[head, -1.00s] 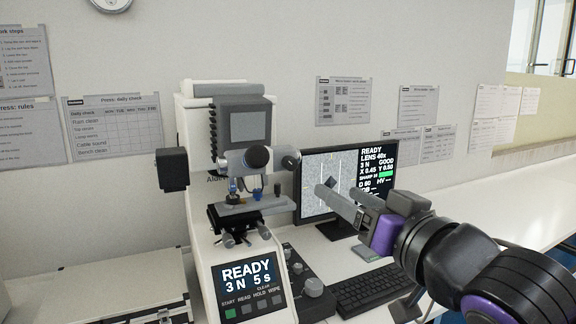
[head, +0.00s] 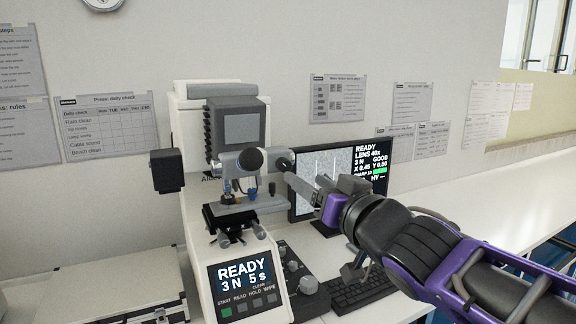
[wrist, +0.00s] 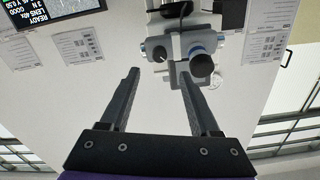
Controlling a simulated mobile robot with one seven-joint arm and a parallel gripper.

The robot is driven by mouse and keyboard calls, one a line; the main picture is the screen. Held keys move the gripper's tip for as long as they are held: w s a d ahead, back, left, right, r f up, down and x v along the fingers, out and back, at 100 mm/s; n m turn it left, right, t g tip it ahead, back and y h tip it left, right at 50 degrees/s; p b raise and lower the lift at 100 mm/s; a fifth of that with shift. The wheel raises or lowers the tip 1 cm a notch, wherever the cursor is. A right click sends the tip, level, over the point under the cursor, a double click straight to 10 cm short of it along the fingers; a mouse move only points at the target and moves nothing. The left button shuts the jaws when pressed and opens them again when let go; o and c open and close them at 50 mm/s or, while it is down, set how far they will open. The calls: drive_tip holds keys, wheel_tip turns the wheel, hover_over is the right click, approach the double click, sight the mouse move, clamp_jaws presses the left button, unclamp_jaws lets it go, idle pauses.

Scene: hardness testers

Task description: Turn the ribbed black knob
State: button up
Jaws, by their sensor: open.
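The white hardness tester (head: 190,215) stands on the bench, with a grey measuring head across its middle. A black knob (head: 285,163) sits at the right end of that head; its ribs are too small to make out. A dark round eyepiece-like part (head: 250,160) faces forward beside it and shows as a black cylinder in the wrist view (wrist: 201,65). My gripper (head: 291,181) is open and empty, reaching in from the right, its fingertips close to the knob. In the wrist view my spread fingers (wrist: 159,73) point at the head's near side; contact is not visible.
The monitor (head: 375,160) stands right behind my gripper. A keyboard (head: 362,290) and a control box with knobs (head: 300,275) lie below. A stage (head: 240,206) sticks out under the head. A case (head: 130,285) lies left. The bench is clear at right.

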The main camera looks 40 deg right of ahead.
sight(287, 166)
drive_tip(key=shift+b+x, duration=1.15)
drive_tip(key=shift+x, duration=3.45)
drive_tip(key=shift+d, duration=0.1)
clamp_jaws()
